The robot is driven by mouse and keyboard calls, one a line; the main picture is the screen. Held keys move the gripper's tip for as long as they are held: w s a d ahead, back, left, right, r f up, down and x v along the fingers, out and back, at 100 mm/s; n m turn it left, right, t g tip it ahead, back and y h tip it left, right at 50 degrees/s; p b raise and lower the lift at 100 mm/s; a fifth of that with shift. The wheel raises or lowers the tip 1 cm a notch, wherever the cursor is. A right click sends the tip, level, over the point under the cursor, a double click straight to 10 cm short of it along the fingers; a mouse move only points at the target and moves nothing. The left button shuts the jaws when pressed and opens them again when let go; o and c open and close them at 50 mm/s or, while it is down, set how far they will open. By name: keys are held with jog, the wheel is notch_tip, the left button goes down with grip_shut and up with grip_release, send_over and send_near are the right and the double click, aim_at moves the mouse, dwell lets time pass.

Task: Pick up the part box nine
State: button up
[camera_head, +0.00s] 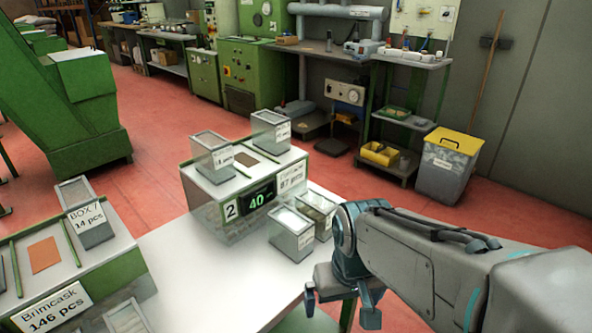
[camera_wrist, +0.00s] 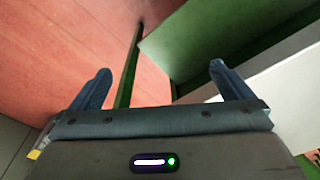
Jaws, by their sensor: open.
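Several grey part boxes with white labels show in the head view, and I cannot read a nine on any. Two stand on top of the station marked 2: a left box (camera_head: 211,155) and a right box (camera_head: 270,131). Two more are at its front right, a near box (camera_head: 291,233) and a box behind it (camera_head: 317,208).
The white table (camera_head: 205,275) has free room in its middle. The station marked 2 (camera_head: 231,210) stands at its back, and the Brimcask station (camera_head: 95,283) at the left. A yellow-lidded bin (camera_head: 449,168) stands on the red floor behind.

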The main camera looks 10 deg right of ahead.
notch_tip(320, 180, up, 22)
jog(key=w+m+p, duration=0.1)
jog(key=w+p, duration=0.1)
jog(key=p, duration=1.6)
jog(key=m+h+p, duration=0.1)
jog(key=m, duration=0.9)
send_near(317, 200)
jog(key=shift+g, duration=0.3)
jog(key=f, duration=0.4)
jog(key=w+f+p, duration=0.1)
jog(key=f, duration=0.3)
jog(key=d+f, duration=0.1)
jog(key=f, duration=0.3)
jog(key=shift+w+p, duration=0.2)
jog(key=shift+p, duration=0.1)
jog(key=c, duration=0.9)
